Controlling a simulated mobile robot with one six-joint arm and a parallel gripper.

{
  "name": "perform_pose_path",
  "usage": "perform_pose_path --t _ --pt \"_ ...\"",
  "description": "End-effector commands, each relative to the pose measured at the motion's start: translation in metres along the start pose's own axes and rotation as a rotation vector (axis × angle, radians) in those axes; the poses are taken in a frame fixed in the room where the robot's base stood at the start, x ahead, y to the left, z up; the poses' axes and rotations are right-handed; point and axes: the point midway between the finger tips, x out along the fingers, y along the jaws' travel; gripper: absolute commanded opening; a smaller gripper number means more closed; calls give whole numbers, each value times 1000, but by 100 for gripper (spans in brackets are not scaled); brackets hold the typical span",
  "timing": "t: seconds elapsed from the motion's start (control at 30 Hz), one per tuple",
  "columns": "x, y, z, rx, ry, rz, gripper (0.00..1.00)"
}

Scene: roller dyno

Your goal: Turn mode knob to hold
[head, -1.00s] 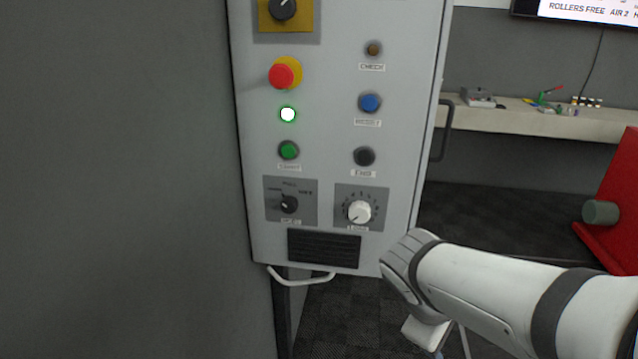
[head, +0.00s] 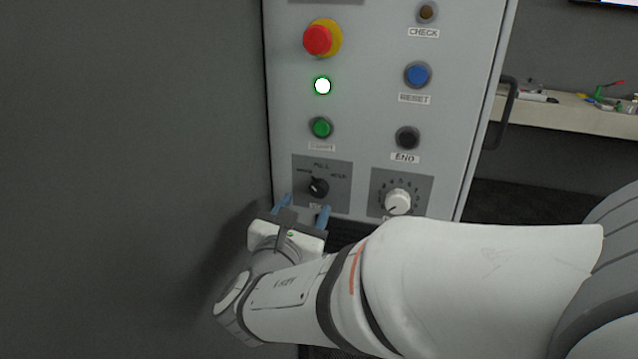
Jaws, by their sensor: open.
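The mode knob (head: 318,187) is a small black knob on a dark grey plate low on the left of the light grey panel. Its plate carries several position labels, with one at the right reading like "HOLD". The knob's pointer seems turned to the upper left, but it is too small to be sure. My gripper (head: 304,213) is just below the knob, with two blue fingertips spread apart and nothing between them. The fingers cover part of the plate's lower edge and its label. I cannot tell how far they are from the panel.
A white dial (head: 397,202) sits right of the mode knob. Above are a green button (head: 320,128), a black END button (head: 407,138), a blue RESET button (head: 417,75) and a red emergency stop (head: 318,40). A dark wall (head: 130,150) stands close on the left.

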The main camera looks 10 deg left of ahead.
Motion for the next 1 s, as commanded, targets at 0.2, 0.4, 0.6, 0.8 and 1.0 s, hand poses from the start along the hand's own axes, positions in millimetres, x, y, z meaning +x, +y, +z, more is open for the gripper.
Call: perform_pose_path --t 0.2,0.4,0.6,0.8,1.0 --pt "40 -6 1 1 -1 -15 54" --pt "57 -7 1 1 -1 -17 54" --pt "59 -8 1 2 -1 -18 54" --pt "59 -8 1 2 -1 -19 44" --pt "59 -8 1 2 -1 -19 27"
